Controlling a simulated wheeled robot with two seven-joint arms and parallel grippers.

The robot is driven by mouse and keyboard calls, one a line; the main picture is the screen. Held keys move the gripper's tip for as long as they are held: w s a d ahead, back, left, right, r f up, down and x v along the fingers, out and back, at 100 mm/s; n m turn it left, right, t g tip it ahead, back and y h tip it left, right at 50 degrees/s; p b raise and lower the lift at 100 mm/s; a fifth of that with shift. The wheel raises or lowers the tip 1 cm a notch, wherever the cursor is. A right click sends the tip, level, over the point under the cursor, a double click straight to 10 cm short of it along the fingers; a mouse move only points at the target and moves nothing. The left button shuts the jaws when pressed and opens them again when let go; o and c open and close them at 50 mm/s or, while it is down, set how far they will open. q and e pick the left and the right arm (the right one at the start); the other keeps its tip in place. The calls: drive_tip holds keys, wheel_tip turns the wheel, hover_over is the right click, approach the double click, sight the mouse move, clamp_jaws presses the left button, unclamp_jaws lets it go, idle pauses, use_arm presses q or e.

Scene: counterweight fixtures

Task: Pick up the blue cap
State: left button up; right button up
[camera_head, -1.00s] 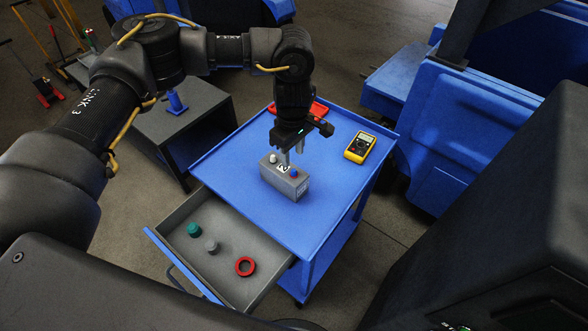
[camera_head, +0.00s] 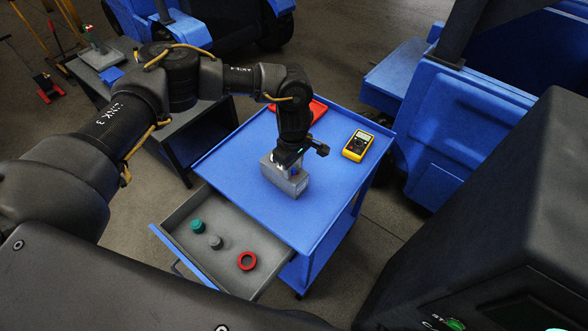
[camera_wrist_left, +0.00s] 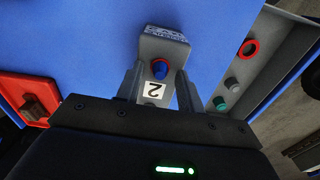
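The blue cap (camera_wrist_left: 160,69) sits on top of a grey block (camera_wrist_left: 164,48) with a white label reading 2. In the left wrist view it shows between the two fingertips of my left gripper (camera_wrist_left: 160,72), with space on both sides. The gripper is open and low over the block, which also shows in the head view (camera_head: 298,189). There my gripper (camera_head: 283,167) hides most of the block's top, and I cannot make out the cap clearly. My right gripper is not in view.
The block stands on a blue cart top (camera_head: 240,155). A yellow multimeter (camera_head: 357,146) lies to the right and a red tray (camera_head: 318,108) behind. The open drawer (camera_head: 180,216) holds a green cap (camera_head: 198,226), a grey cap (camera_head: 216,242) and a red ring (camera_head: 247,261).

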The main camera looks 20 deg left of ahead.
use_arm(q)
drive_tip(key=c, duration=0.5)
drive_tip(key=shift+r+b, duration=0.15)
drive_tip(key=shift+b, duration=0.15)
drive_tip(key=shift+w+r+b, duration=0.1)
drive_tip(key=shift+r+b, duration=0.75)
drive_tip(key=shift+b, duration=0.15)
drive_tip(key=s+d+r+b, duration=0.1)
drive_tip(key=s+r, duration=0.2)
drive_tip(key=s, duration=0.1)
drive_tip(key=s+d+r+b, duration=0.2)
drive_tip(key=s+r, duration=0.2)
drive_tip(key=s, duration=0.1)
drive_tip(key=s+d+r+b, duration=0.1)
drive_tip(key=s+r+b, duration=0.1)
drive_tip(key=s+r, duration=0.2)
drive_tip(key=shift+s+d, duration=0.2)
drive_tip(key=shift+d, duration=0.1)
drive_tip(key=shift+a, duration=0.1)
